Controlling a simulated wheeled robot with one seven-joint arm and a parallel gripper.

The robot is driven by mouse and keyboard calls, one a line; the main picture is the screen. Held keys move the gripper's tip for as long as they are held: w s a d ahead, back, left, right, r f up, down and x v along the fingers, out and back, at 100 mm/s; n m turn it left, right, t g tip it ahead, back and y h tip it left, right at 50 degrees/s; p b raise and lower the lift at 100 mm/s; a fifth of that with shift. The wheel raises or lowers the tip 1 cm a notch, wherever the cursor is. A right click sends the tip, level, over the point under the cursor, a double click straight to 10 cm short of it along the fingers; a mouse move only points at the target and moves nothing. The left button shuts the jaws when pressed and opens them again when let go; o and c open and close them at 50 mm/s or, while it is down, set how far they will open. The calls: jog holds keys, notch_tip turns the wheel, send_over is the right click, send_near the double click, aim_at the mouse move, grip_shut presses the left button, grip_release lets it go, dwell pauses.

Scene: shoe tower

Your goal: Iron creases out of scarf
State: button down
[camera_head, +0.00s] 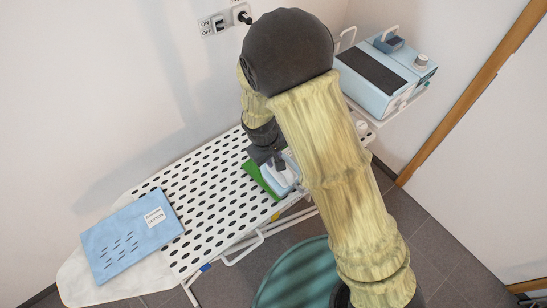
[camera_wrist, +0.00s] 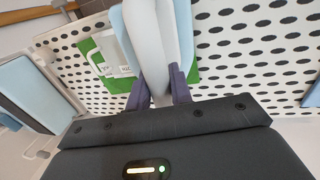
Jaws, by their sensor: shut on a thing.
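The scarf (camera_head: 112,245) is a light blue folded cloth lying flat at the left end of the ironing board (camera_head: 215,245). It has several dark crease marks and a white label near its upper right corner. The iron (camera_head: 283,178) is white and light blue and sits at a green pad (camera_head: 256,181) at the board's right end. My gripper (camera_head: 268,160) is at the iron. In the wrist view, my gripper (camera_wrist: 158,92) has its purple fingers shut on the iron's pale handle (camera_wrist: 155,45). The green pad (camera_wrist: 97,60) shows beneath. My arm hides part of the iron in the head view.
A blue and white steam station (camera_head: 382,75) stands on a shelf beyond the board's right end. A wall socket and switch (camera_head: 220,22) are at the back. The dotted board surface between scarf and green pad is clear. A teal round shape (camera_head: 290,275) is at the bottom.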

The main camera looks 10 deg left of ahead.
jog(key=shift+r, duration=0.35)
jog(key=shift+w+d+p+v, duration=0.1)
jog(key=shift+p+v, duration=0.5)
jog(key=shift+v, duration=0.15)
jog(key=shift+w+d+p+v, duration=0.1)
jog(key=shift+w+p+v, duration=0.05)
jog(key=shift+p+v, duration=0.5)
jog(key=shift+r, duration=0.15)
